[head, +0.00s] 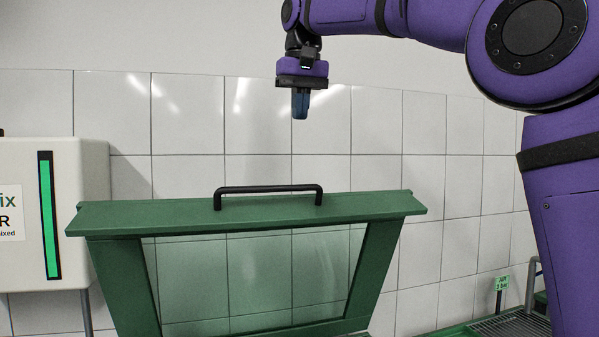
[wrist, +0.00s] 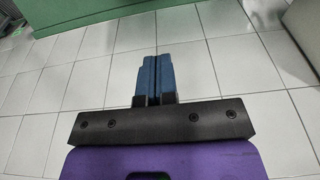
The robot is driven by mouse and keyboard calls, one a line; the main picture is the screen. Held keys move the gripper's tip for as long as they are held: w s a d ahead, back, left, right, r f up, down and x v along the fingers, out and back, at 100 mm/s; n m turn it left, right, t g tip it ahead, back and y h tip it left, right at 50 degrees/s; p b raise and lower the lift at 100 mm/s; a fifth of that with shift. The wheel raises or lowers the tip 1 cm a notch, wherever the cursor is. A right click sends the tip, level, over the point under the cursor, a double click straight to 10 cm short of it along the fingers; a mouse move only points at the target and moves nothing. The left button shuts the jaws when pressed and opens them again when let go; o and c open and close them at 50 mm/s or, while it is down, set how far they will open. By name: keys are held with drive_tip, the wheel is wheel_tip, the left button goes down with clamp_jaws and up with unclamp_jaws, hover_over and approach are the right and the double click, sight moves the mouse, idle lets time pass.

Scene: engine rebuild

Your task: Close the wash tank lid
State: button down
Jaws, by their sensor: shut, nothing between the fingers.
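The wash tank lid (head: 180,217) is a green frame with a clear window, standing raised in the head view. A black bar handle (head: 268,189) runs along its top edge. My gripper (head: 300,117) points down above the handle and a little to its right, apart from it. Its blue fingers are together with nothing between them, and they also show shut in the wrist view (wrist: 157,62). The tank below the lid is mostly out of the head view.
A white unit (head: 80,215) with a green level strip stands at the left. A tiled wall (head: 440,125) is behind. A grated green surface (head: 512,327) and a small air sign (head: 502,283) are at lower right. The wrist view shows tiled floor (wrist: 215,80) and a green panel (wrist: 90,15).

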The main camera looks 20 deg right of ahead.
hover_over(301, 207)
drive_tip(key=w, duration=0.2)
wheel_tip(301, 207, down, 9)
drive_tip(key=shift+s+f, duration=0.35)
drive_tip(key=shift+f, duration=0.25)
drive_tip(key=shift+s+f, duration=0.35)
drive_tip(key=shift+f, duration=0.25)
drive_tip(key=shift+s+f, duration=0.3)
drive_tip(key=shift+f, duration=0.3)
